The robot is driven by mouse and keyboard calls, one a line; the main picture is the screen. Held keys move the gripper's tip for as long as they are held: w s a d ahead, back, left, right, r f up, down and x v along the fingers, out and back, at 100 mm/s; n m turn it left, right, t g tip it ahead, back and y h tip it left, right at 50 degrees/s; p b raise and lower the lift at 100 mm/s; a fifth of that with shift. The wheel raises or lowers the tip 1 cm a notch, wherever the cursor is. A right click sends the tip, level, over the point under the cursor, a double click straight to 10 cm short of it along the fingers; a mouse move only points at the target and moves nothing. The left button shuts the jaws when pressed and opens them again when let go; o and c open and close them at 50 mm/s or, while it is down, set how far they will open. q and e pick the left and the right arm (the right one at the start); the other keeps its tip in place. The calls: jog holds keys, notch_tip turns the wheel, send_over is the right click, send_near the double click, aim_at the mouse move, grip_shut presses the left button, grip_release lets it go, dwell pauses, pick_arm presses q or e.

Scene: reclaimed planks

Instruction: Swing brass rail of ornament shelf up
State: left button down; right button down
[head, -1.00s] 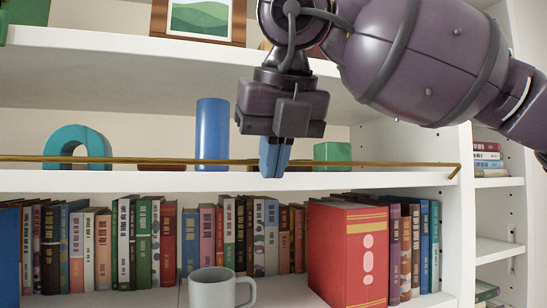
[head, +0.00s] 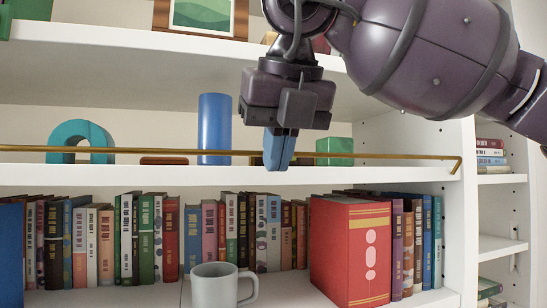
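The ornament shelf (head: 400,172) is white. The thin brass rail (head: 380,156) runs along its front, a little above the front edge, with a bent end at the right. My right gripper (head: 279,152) points down at the rail from above, near the middle of the shelf. Its blue fingers look close together at the rail and hide a short piece of it; the grip itself is partly hidden. My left gripper is not in view.
On the shelf behind the rail stand a teal arch (head: 82,135), a blue cylinder (head: 214,130) and a green block (head: 335,147). Below are several books, a red box (head: 350,250) and a grey mug (head: 215,288). Another shelf (head: 120,52) lies above.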

jog(key=s, duration=0.1)
jog(key=s+d+b, duration=0.1)
jog(key=s, duration=0.1)
jog(key=shift+s, duration=0.15)
dwell(0.5)
